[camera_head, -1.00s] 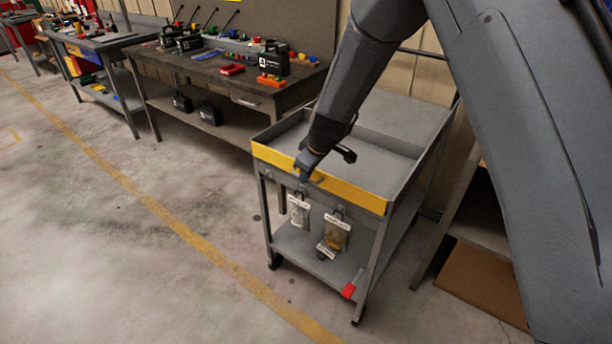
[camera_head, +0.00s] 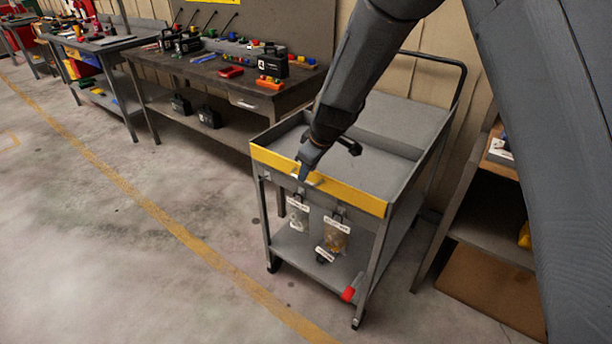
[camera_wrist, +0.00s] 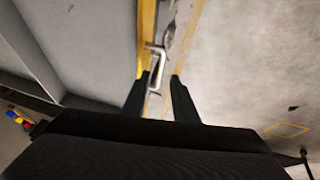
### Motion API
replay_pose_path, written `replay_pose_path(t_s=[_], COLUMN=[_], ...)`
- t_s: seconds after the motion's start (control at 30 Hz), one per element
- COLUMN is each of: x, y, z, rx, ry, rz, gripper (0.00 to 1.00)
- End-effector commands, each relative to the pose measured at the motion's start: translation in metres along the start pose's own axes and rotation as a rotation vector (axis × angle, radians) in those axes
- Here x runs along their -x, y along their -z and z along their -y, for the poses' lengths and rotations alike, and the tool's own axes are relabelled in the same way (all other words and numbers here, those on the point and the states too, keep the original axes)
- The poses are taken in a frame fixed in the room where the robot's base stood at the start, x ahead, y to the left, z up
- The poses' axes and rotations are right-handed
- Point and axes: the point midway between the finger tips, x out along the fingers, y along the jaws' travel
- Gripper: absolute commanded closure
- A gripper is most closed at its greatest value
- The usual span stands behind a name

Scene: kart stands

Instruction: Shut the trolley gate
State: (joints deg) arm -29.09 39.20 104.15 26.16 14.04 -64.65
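The grey trolley (camera_head: 405,125) stands right of centre in the head view. Its yellow gate (camera_head: 350,195) runs along the front of the top tray and looks upright, its ends meeting the side walls; whether it is latched I cannot tell. The gate shows edge-on in the wrist view (camera_wrist: 148,30). A silver handle (camera_wrist: 157,65) is on its outer face. My gripper (camera_head: 306,174) is at the gate's front, left of its middle. In the wrist view my gripper (camera_wrist: 159,85) has its two dark fingers apart, the handle's near end between them, with gaps visible.
Bags with labels (camera_head: 336,235) hang below the gate, and a red item (camera_head: 348,294) is by the lower shelf. A workbench (camera_head: 225,75) with tools stands behind left. A shelf unit (camera_head: 485,220) stands close on the right. The floor (camera_head: 120,260) at front left is clear.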

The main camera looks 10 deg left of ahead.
Motion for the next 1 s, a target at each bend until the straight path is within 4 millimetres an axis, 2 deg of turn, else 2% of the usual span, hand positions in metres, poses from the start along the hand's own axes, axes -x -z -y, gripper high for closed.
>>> replay_pose_path(t_s=[0.1,0.3,0.77,0.87,0.97,1.0], x=[0.017,0.036,0.042,0.053,0.077,0.089], y=[0.0,0.0,-0.003,-0.022,-0.064,-0.086], z=[-0.001,0.0,-0.001,-0.006,-0.013,-0.015], rx=[0.0,0.0,-0.008,-0.061,-0.185,-0.251], ry=[-0.001,-0.001,0.0,-0.003,-0.008,-0.011], rz=[-0.001,-0.001,0.003,0.02,0.059,0.08], gripper=[0.74,0.74,0.74,0.74,0.74,0.74])
